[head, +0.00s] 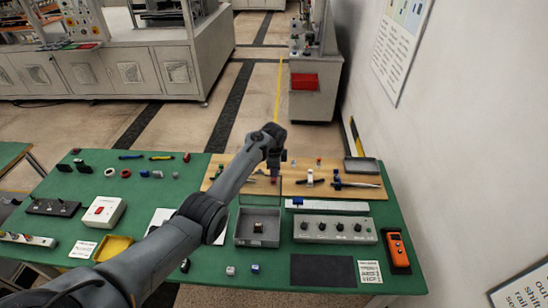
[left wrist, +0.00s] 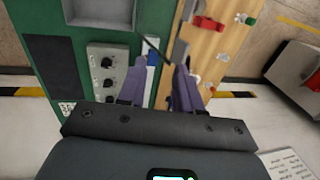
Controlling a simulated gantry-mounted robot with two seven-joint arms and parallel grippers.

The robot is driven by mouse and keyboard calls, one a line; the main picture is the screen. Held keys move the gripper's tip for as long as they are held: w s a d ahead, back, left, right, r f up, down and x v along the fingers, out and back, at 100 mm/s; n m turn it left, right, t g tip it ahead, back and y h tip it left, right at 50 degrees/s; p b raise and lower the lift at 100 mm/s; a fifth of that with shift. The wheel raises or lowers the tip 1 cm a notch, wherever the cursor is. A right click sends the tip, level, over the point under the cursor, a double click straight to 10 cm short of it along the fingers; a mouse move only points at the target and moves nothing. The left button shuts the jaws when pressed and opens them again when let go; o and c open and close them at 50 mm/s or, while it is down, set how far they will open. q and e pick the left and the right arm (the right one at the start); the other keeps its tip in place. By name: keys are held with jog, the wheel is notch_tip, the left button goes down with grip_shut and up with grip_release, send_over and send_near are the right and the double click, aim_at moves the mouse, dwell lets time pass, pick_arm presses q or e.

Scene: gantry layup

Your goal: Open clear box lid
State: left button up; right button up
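The grey box (head: 257,241) stands open at the front middle of the green table, with a small dark and tan item inside. Its clear lid (head: 260,192) appears raised behind the box, tilted up from the rear edge. My left gripper (head: 274,178) points down beside the lid's upper right edge. In the left wrist view the purple fingers of the left gripper (left wrist: 161,68) are apart, with no object clearly held between them. The box (left wrist: 103,14) shows at the top of that view. Contact with the lid cannot be told. My right gripper is not in view.
A grey knob panel (head: 335,229) stands right of the box, an orange handheld device (head: 397,250) farther right. A wooden board (head: 352,193) with small tools lies behind. A yellow tray (head: 113,248) and a white box with a red button (head: 103,212) are at left.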

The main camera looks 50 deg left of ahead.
pick_arm(q)
notch_tip(320, 180, up, 6)
jog(key=s, duration=0.1)
jog(key=shift+d, duration=0.35)
jog(key=shift+r, duration=0.1)
jog(key=shift+c, duration=0.3)
